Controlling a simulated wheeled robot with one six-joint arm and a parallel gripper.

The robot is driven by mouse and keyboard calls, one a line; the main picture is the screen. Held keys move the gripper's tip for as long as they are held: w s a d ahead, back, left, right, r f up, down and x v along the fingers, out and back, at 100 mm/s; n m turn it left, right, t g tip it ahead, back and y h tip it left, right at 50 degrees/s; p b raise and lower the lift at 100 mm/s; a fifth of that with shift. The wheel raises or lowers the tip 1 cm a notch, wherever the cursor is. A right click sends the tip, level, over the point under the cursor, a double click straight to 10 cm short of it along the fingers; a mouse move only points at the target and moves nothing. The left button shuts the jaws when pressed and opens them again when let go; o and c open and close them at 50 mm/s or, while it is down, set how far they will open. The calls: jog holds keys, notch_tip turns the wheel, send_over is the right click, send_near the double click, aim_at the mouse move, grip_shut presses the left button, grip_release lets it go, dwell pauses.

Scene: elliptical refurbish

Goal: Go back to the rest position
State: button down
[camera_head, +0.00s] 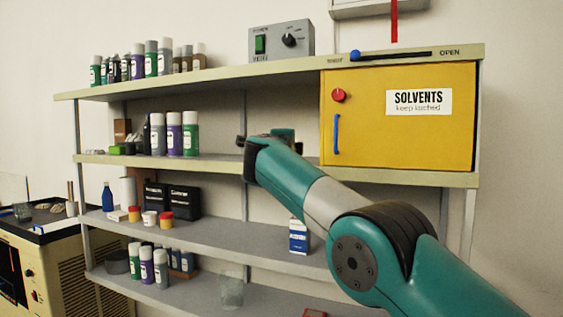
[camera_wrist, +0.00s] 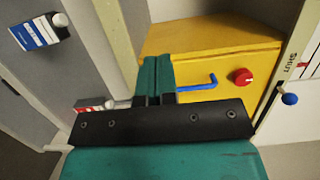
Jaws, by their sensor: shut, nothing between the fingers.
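My gripper (camera_wrist: 157,65) shows in the wrist view with its two teal fingers together and nothing between them. In the head view my arm reaches in front of the shelves, and its wrist end is left of the yellow solvents cabinet (camera_head: 380,140); the fingers are mostly hidden there. The cabinet front appears closed, with a blue handle (camera_head: 336,134) and a red knob (camera_head: 338,95). In the wrist view the blue handle (camera_wrist: 198,84) lies just right of the fingers in the picture; I cannot tell the depth gap.
A slider with a blue knob (camera_head: 355,55) sits above the cabinet, at its left end. A grey control box (camera_head: 281,42) stands on the top shelf (camera_head: 220,78). Several bottles and cans line the shelves at left. A blue-and-white carton (camera_head: 299,238) stands below my arm.

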jog(key=s+d+f+n+g+y+b, duration=0.2)
jog(key=s+f+n+g, duration=0.4)
jog(key=s, duration=1.1)
jog(key=s+d+f+n+g+y+b, duration=0.3)
jog(key=s+f+n+g, duration=0.2)
jog(key=s+f+n, duration=0.7)
jog(key=s+d+f+n+g+y+b, duration=0.2)
jog(key=s+f+n+g, duration=0.4)
jog(key=s, duration=1.7)
notch_tip(320, 180, down, 7)
jog(key=d+n+y, duration=0.1)
jog(key=n, duration=0.2)
jog(key=shift+s+d+r+n+g, duration=0.2)
jog(key=shift+s+n+g, duration=0.1)
jog(key=shift+s, duration=0.05)
jog(key=c, duration=1.8)
grip_release()
jog(key=shift+c, duration=0.2)
